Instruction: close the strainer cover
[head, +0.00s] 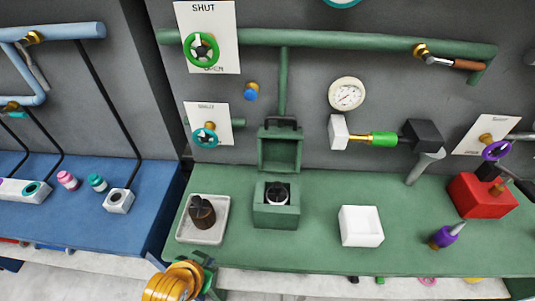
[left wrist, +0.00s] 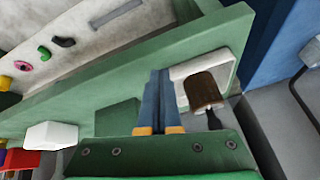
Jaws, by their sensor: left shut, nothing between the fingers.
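The strainer is a green box (head: 276,215) on the green bench, with a dark and white round part inside its opening. Its green cover (head: 280,153) stands open, upright at the back, with a dark handle on its top edge. In the left wrist view the green block (left wrist: 118,118) appears to be the strainer, partly hidden by my gripper. My left gripper (head: 208,266) is low at the bench's front edge, in front and left of the strainer, apart from it. In the left wrist view its blue fingers (left wrist: 160,72) are together and empty. My right gripper is not in view.
A white block (head: 361,226) and a red box (head: 482,196) stand to the right. Green pipes, a gauge (head: 346,94) and valve wheels are on the wall behind.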

